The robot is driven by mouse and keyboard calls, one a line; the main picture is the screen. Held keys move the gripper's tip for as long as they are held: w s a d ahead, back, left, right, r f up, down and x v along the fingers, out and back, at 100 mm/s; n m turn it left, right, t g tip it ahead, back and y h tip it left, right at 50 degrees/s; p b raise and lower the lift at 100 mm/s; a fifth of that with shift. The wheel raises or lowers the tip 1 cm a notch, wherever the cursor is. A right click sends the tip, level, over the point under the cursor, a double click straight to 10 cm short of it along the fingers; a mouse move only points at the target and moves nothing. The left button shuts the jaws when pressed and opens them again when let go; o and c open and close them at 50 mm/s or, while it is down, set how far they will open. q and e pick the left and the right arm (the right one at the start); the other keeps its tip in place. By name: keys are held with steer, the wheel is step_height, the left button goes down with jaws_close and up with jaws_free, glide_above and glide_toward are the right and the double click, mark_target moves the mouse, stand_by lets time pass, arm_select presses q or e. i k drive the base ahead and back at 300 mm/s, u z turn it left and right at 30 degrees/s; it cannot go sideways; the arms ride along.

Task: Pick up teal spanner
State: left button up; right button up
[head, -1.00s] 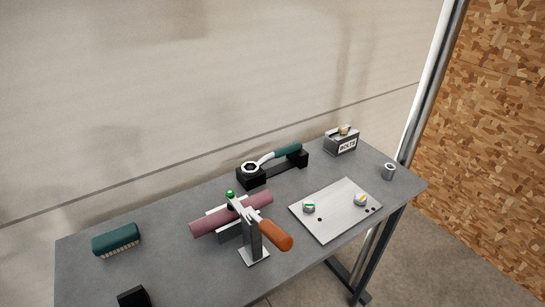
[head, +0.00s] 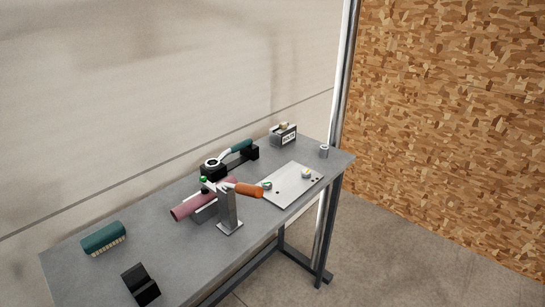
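The teal spanner (head: 241,146) has a teal handle and a pale metal ring end. It lies across a black two-block rest (head: 250,156) toward the back of the grey workbench (head: 90,283), ring end to the left over the front block. Neither of my grippers is in the head view, so I cannot see whether they are open or shut.
In front of the spanner, a pink cylinder (head: 184,211) and an orange-handled tool (head: 248,190) sit on a metal stand (head: 231,215). A metal plate (head: 282,194), bolts box (head: 288,139), small grey cup (head: 324,151), green brush (head: 104,238) and black block (head: 141,285) are also on the bench.

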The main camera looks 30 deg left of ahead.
mark_target(245, 142)
steer(key=z, duration=0.3)
steer(key=i, duration=1.75)
steer(key=u, duration=0.85)
